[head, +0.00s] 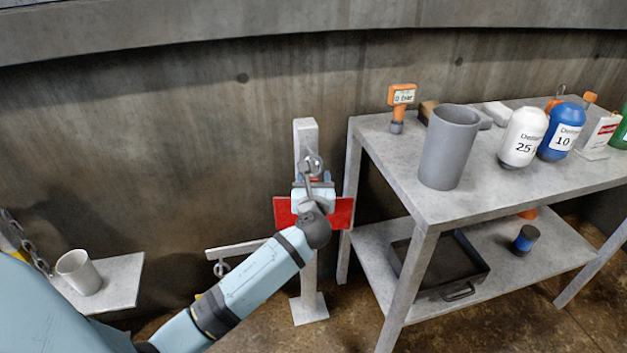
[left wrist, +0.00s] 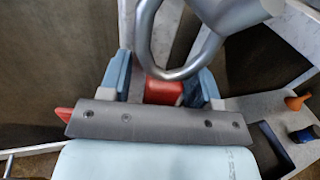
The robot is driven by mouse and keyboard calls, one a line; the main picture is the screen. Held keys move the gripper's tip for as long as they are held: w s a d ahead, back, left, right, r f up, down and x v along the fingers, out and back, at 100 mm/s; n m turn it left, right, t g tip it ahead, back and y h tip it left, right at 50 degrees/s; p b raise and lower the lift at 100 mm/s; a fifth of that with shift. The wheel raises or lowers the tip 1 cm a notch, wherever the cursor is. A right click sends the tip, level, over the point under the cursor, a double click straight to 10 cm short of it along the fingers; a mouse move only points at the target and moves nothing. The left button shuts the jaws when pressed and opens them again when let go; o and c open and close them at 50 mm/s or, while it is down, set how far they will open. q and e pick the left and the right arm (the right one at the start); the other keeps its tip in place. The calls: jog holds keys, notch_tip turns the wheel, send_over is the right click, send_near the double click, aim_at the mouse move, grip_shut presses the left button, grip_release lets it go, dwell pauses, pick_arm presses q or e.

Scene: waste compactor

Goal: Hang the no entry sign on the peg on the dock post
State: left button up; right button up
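The no entry sign (head: 343,213) is a red plate at the pale dock post (head: 305,135), mostly hidden behind my left arm. My left gripper (head: 313,187) is in front of the post. In the left wrist view its blue fingers (left wrist: 163,85) stand on both sides of a red block of the sign (left wrist: 163,92), and their pads appear to touch it. A grey metal ring (head: 312,164) shows above the gripper against the post; it looms large in the left wrist view (left wrist: 175,73). The peg is not clearly visible, and I cannot tell whether it is inside the ring. My right gripper is out of view.
A grey table (head: 390,150) stands close right of the post, holding a grey cylinder (head: 449,148), an orange-handled tool (head: 402,96) and several bottles. A dark tray (head: 440,275) sits on its lower shelf. A mug (head: 78,272) stands on a ledge at left. A concrete wall is behind.

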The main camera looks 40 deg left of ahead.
pick_arm(q)
jog(key=shift+s+d, duration=0.2)
jog(key=shift+s, duration=0.1)
jog(key=p+v, duration=0.4)
jog(key=v, duration=0.9)
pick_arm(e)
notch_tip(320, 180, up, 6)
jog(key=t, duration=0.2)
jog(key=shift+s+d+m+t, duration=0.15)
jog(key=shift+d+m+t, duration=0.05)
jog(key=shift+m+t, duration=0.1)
pick_arm(q)
jog(key=shift+s, duration=0.1)
